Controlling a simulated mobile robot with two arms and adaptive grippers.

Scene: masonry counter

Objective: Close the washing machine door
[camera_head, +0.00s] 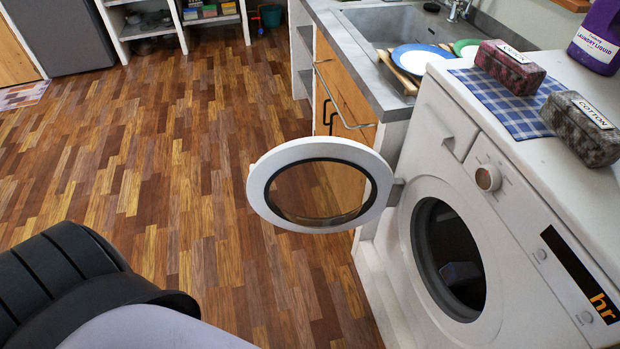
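The washing machine (475,190) is white and stands at the right. Its round door (268,170), a white ring around a dark-rimmed clear glass, stands wide open, swung out to the left from the hinge. The dark drum opening (432,262) is uncovered, with something greyish inside that I cannot make out. A black and pale part of my own arm fills the lower left corner, apart from the door. No fingertips of either gripper are in view.
On top of the machine lie a blue checked cloth (492,97), two boxes labelled cotton (510,68) (582,130) and a purple detergent bottle (597,38). A counter with a sink (385,25) and plates stands behind. The wooden floor (150,150) left of the door is clear.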

